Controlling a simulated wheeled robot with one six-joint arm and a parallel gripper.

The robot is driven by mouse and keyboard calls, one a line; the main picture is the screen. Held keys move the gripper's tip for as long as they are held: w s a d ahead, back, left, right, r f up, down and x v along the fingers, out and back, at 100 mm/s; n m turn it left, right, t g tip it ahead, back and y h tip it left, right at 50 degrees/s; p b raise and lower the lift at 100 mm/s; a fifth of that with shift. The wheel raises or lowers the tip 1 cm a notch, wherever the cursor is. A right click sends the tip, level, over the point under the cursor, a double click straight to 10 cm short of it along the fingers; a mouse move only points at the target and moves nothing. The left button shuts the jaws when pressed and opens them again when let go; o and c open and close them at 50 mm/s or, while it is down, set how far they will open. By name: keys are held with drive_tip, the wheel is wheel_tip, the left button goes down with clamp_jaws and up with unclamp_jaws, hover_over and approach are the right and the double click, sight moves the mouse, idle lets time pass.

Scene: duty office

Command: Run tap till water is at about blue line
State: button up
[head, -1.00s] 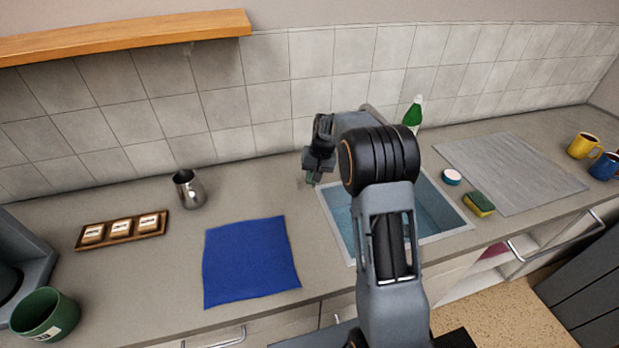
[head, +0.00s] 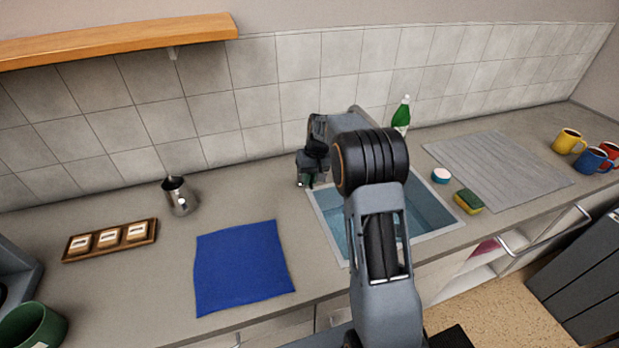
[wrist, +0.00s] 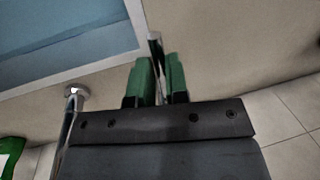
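The sink (head: 428,229) is set in the counter and looks blue inside; my arm hides part of it in the head view. In the wrist view the blue basin (wrist: 60,35) fills the upper left, and I cannot make out a separate blue line or the water level. A chrome tap pipe (wrist: 70,115) stands left of my gripper. My gripper (head: 308,184) is at the sink's back left corner. In the wrist view its green fingers (wrist: 158,78) stand on both sides of a thin chrome lever (wrist: 155,45), which fills the gap between them.
A green bottle (head: 401,116) stands behind the sink. A white-topped round item (head: 440,175) and a sponge (head: 468,201) lie right of it, beside a grey mat (head: 500,170). Left are a blue cloth (head: 243,268), a steel pitcher (head: 180,197) and a wooden tray (head: 150,231).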

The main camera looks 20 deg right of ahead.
drive_tip(key=o, duration=0.4)
drive_tip(key=shift+r, duration=0.1)
drive_tip(key=d+r, duration=0.1)
drive_tip(key=r, duration=0.3)
drive_tip(key=d+r, duration=0.1)
drive_tip(key=r, duration=0.4)
drive_tip(key=r+b, duration=0.1)
drive_tip(key=r, duration=0.3)
drive_tip(key=shift+d+r, duration=0.2)
drive_tip(key=shift+d, duration=0.2)
drive_tip(key=s+f+m, duration=0.2)
drive_tip(key=s+f, duration=0.1)
drive_tip(key=f, duration=0.2)
drive_tip(key=shift+s+a+r+n+t+h, duration=0.35)
drive_tip(key=shift+s+a+t, duration=0.65)
drive_tip(key=shift+s, duration=3.1)
drive_tip(key=shift+s+a+r+n+t+h, duration=0.35)
drive_tip(key=shift+s+a, duration=1.1)
drive_tip(key=shift+s, duration=2.6)
drive_tip(key=shift+s+a+r+n+t+h, duration=0.35)
drive_tip(key=shift+s+a+t, duration=0.7)
drive_tip(key=shift+s, duration=3.05)
